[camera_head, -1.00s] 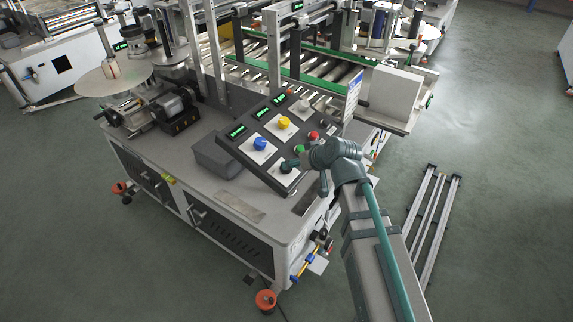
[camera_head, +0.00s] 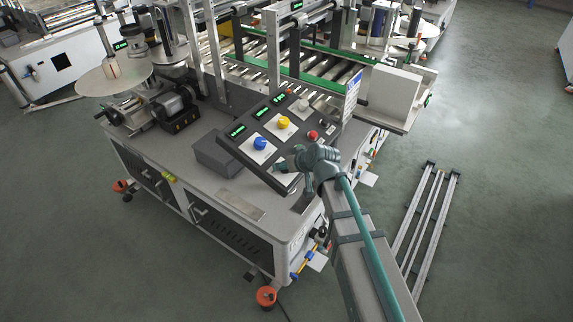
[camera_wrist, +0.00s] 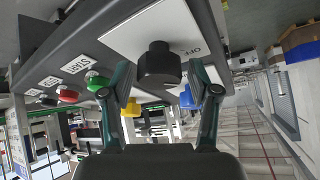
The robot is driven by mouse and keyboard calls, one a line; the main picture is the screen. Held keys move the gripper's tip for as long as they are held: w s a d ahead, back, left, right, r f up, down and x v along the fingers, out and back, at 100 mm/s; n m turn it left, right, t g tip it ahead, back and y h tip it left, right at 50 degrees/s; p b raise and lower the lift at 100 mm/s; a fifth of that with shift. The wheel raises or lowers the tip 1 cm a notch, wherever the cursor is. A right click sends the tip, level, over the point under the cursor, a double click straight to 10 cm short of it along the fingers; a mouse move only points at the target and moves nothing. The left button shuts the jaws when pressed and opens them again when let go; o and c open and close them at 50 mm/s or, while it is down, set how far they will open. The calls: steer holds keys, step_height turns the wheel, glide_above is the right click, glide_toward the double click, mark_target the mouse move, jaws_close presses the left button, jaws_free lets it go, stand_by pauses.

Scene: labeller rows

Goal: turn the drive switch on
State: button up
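The black knob (camera_wrist: 159,64) stands on a white plate (camera_wrist: 135,38) marked OFF in the wrist view; I take it as the drive switch. My gripper (camera_wrist: 160,84) is open, with one finger on each side of the knob and a visible gap on both sides. In the head view my gripper (camera_head: 284,165) is at the lower right corner of the sloped control panel (camera_head: 246,166) and hides the knob there. Whether the fingertips reach past the knob's end is hard to tell.
A blue knob (camera_head: 260,144), a yellow knob (camera_head: 283,122) and a red button (camera_head: 312,135) share the panel. A green button (camera_wrist: 96,81) beside a START label shows in the wrist view. A grey box (camera_head: 214,154) adjoins the panel's left side.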

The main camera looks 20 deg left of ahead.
steer(key=c, duration=0.9)
steer(key=shift+o, duration=0.2)
steer(key=shift+m, duration=0.3)
steer(key=m+t+h+p, duration=0.1)
steer(key=m, duration=0.3)
steer(key=shift+h, duration=0.4)
steer(key=m+h, duration=0.2)
steer(key=m, duration=0.2)
steer(key=shift+w+m+t, duration=0.15)
steer(key=shift+m+t, duration=0.15)
steer(key=m+h+b, duration=0.1)
steer(key=m, duration=0.1)
steer(key=m+h+b, duration=0.1)
steer(key=m, duration=0.2)
steer(key=shift+f+g+h, duration=0.1)
steer(key=shift+g+h, duration=0.3)
steer(key=shift+d+m+g+h+b, duration=0.1)
steer(key=shift+m+g+h+b, duration=0.2)
steer(key=shift+m, duration=0.7)
steer(key=shift+d+m+g+h+b, duration=0.1)
steer(key=shift+m+g+h+b, duration=0.2)
steer(key=shift+m, duration=0.7)
steer(key=o, duration=1.1)
